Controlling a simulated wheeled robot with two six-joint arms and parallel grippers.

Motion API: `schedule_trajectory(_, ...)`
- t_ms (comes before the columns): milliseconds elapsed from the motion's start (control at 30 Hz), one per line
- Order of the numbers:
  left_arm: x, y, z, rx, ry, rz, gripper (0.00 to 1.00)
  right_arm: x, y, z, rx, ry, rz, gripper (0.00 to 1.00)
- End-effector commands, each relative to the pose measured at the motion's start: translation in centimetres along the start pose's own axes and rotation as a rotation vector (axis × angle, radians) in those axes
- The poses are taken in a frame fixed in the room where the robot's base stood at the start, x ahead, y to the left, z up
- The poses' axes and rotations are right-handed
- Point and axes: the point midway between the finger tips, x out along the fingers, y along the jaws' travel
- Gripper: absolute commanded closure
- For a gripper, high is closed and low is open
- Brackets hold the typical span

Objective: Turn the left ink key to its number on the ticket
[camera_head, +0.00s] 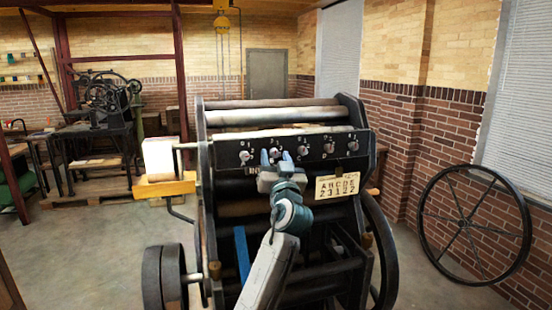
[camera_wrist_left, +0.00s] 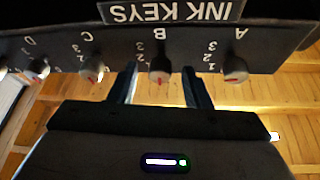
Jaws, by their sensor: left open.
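A dark bar marked INK KEYS on the press carries a row of several pale knobs. The leftmost key, A (camera_head: 244,156), stands left of my gripper in the head view; in the upside-down wrist view it is at the right (camera_wrist_left: 235,70). My left gripper (camera_head: 271,156) is open at the bar. In the wrist view its fingers stand either side of key B (camera_wrist_left: 160,66); I cannot tell whether they touch it. The knobs have red marks; their exact settings are too small to tell. The ticket (camera_head: 337,187) appears to read ABCDE over 23122.
The press (camera_head: 204,170) has rollers above the key bar. A yellow bracket (camera_head: 165,187) with a white block juts out at its left. A large spoked wheel (camera_head: 475,225) leans on the brick wall at right. Concrete floor is open at the left.

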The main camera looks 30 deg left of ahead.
Motion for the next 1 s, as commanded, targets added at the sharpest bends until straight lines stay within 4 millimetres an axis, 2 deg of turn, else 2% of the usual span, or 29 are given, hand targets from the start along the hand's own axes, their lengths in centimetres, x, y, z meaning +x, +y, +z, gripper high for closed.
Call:
schedule_trajectory(33,0.0,0.0,0.0,0.0,0.0,0.0,0.56,0.0,-0.1,0.0,0.001,-0.001,-0.002,0.64)
schedule_trajectory(200,0.0,0.0,0.0,0.0,0.0,0.0,0.9,0.0,-0.1,0.0,0.001,-0.001,-0.001,0.64)
schedule_trajectory(267,0.0,0.0,0.0,0.0,0.0,0.0,1.0,0.0,-0.1,0.1,0.0,-0.001,-0.001,0.64)
schedule_trajectory(667,0.1,-0.1,-0.2,0.064,-0.003,0.027,1.0,-1.0,0.7,0.0,-0.003,-0.001,0.006,0.64)
schedule_trajectory(1000,0.2,-0.4,-0.7,0.303,-0.012,0.129,1.0,-4.7,1.0,-0.4,-0.003,0.0,0.007,0.64)
